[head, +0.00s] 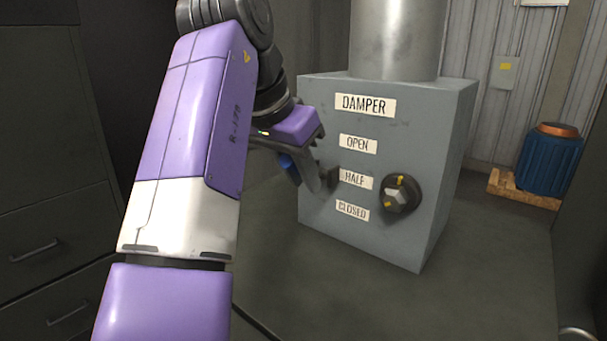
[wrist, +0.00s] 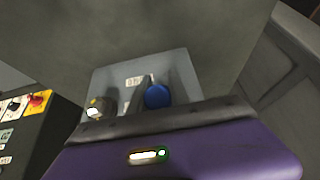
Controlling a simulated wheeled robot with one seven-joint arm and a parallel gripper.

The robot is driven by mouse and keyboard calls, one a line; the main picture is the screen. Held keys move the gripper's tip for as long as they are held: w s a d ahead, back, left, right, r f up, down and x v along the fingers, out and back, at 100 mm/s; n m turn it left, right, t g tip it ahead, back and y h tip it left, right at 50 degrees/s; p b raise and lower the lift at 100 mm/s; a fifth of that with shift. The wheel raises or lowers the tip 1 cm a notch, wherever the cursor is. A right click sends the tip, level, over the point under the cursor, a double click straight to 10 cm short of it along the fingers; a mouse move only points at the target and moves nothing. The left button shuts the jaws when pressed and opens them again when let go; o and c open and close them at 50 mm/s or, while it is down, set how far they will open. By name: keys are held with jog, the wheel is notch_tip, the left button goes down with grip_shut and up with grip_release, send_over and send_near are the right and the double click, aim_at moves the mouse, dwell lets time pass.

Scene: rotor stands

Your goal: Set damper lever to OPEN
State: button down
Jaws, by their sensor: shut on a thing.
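The damper box (head: 385,125) is grey, with a DAMPER label and the labels OPEN (head: 358,144), HALF (head: 357,179) and CLOSED (head: 352,211) stacked on its front. The damper lever shows as a blue end (head: 287,162) at the left of the labels; it is a round blue knob in the wrist view (wrist: 157,95). My gripper (head: 312,172) is at the box's left side and shut on the lever. The gripper hides most of the lever and its pivot, so I cannot tell its exact setting; the blue end appears around OPEN to HALF height.
A dark rotary knob (head: 400,194) with yellow marks sits right of the labels. A metal duct (head: 396,38) rises from the box. A blue drum (head: 549,160) stands on a wooden pallet (head: 522,188) at right. Dark drawers (head: 40,200) stand at left. The floor before the box is clear.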

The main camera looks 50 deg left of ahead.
jog(key=c, duration=1.2)
grip_release()
jog(key=shift+w, duration=0.1)
jog(key=shift+c, duration=0.2)
jog(key=shift+r, duration=0.15)
jog(key=shift+s+r, duration=0.2)
jog(key=shift+r, duration=0.1)
jog(key=s+d, duration=0.3)
jog(key=s, duration=0.9)
